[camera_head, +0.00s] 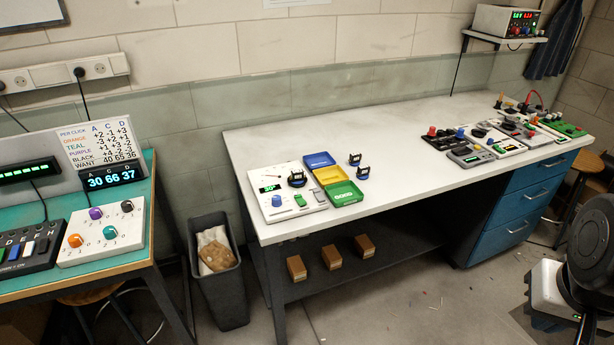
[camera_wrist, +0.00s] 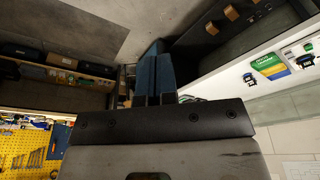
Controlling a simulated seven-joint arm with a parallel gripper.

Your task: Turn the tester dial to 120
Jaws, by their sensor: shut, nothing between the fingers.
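The likely tester is a white box (camera_head: 286,207) at the left end of the white bench. It has a small lit green display (camera_head: 271,188) that seems to read 30. A round blue knob (camera_head: 277,201), perhaps its dial, sits on its front part; its marks are too small to read. A black piece (camera_head: 297,179) sits on its top and a green control is at its right. In the wrist view the tester (camera_wrist: 304,55) is far off at the right edge. My gripper (camera_wrist: 154,97) is shut and empty, well away from the tester.
Blue, yellow and green trays (camera_head: 345,194) stand right of the tester, with two black servo-like parts (camera_head: 355,160) beyond. More panels (camera_head: 485,141) stand at the bench's right. The teal table (camera_head: 152,190) at left holds a knob box (camera_head: 102,233). The bench middle is clear.

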